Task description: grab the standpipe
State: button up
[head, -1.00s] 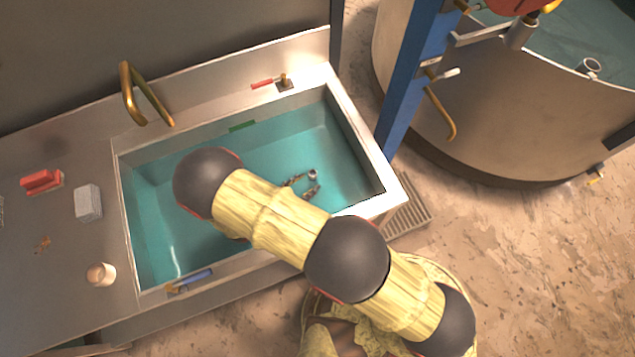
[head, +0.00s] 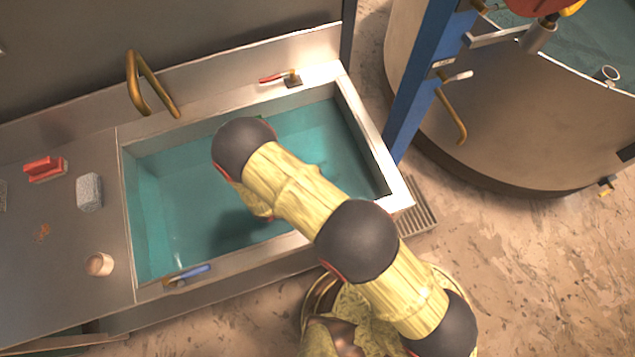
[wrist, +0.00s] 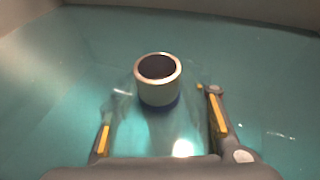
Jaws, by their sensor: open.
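The standpipe (wrist: 158,88) is a short upright cylinder with a pale rim and a dark open top. In the wrist view it stands in the teal water of the sink, ahead of my gripper and near the middle. My gripper (wrist: 160,110) is open, with one yellow-padded finger to the left and one to the right of the standpipe's line. Gaps show on both sides, and I see no contact. In the head view my arm hides both the gripper and the standpipe over the sink basin (head: 160,215).
The sink has a brass faucet (head: 140,85), a red-handled valve (head: 280,77) and a blue-handled tool (head: 188,274) on its rim. A red brush (head: 45,168), a grey block (head: 89,193) and a cup (head: 99,264) stand on the left counter. A blue post (head: 425,85) rises at right.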

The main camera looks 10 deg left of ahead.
jog(key=shift+c, duration=0.3)
grip_shut()
dwell(0.6)
